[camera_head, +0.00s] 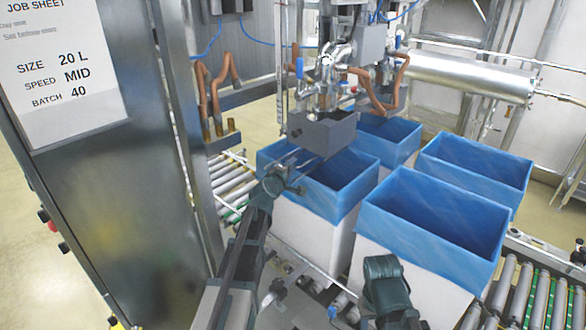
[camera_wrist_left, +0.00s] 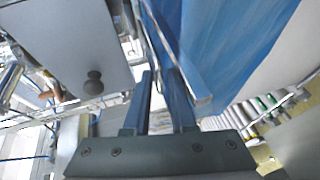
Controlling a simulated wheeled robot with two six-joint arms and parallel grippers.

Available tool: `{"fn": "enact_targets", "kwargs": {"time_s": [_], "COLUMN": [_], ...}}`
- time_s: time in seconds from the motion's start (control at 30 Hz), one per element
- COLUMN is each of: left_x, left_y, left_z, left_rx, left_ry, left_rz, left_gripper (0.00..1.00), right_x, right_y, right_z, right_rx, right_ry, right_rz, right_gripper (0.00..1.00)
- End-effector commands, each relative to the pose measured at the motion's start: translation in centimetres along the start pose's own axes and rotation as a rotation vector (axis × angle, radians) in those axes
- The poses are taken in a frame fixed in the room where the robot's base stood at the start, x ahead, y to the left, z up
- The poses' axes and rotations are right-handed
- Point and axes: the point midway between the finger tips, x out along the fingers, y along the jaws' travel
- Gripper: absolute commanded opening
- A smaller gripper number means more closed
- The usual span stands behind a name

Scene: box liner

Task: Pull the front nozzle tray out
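My left gripper (camera_head: 308,163) is just in front of and below the tray, over that box's opening. Its two fingers (camera_wrist_left: 160,90) stand apart, with the knob to the left of them and not between them. My right gripper (camera_head: 382,282) is low at the front; its fingers cannot be made out.
Boxes with blue liners stand close together: back-left (camera_head: 340,190), front-right (camera_head: 435,215), right (camera_head: 480,165) and back (camera_head: 390,135). Rollers (camera_head: 232,180) run beneath. A steel cabinet with a job sheet (camera_head: 60,65) stands at left. Copper pipes (camera_head: 215,90) hang near the nozzles.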

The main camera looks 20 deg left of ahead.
Motion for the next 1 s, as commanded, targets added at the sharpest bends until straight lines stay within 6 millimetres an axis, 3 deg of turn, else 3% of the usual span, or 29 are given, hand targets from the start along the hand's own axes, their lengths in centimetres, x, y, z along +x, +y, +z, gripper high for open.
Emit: {"fn": "enact_targets", "kwargs": {"time_s": [0.13, 0.47, 0.63, 1.0], "left_x": [1.2, 1.37, 1.36, 1.35], "left_y": [-0.02, 0.02, 0.02, 0.0], "left_z": [0.01, 0.04, 0.04, 0.04], "left_rx": [0.0, 0.001, 0.001, 0.001], "left_ry": [0.0, 0.0, 0.0, 0.0], "left_rz": [0.0, 0.0, 0.0, 0.0], "left_gripper": [0.23, 0.23, 0.0, 0.0], "right_x": [0.27, 0.28, 0.28, 0.29], "right_y": [-0.03, -0.03, -0.03, -0.03], "right_z": [-0.02, -0.02, -0.02, -0.02], "right_rx": [-0.001, -0.001, -0.001, 0.0], "right_ry": [0.0, 0.0, 0.0, 0.0], "right_rz": [0.0, 0.0, 0.0, 0.0], "right_gripper": [0.5, 0.5, 0.5, 0.5]}}
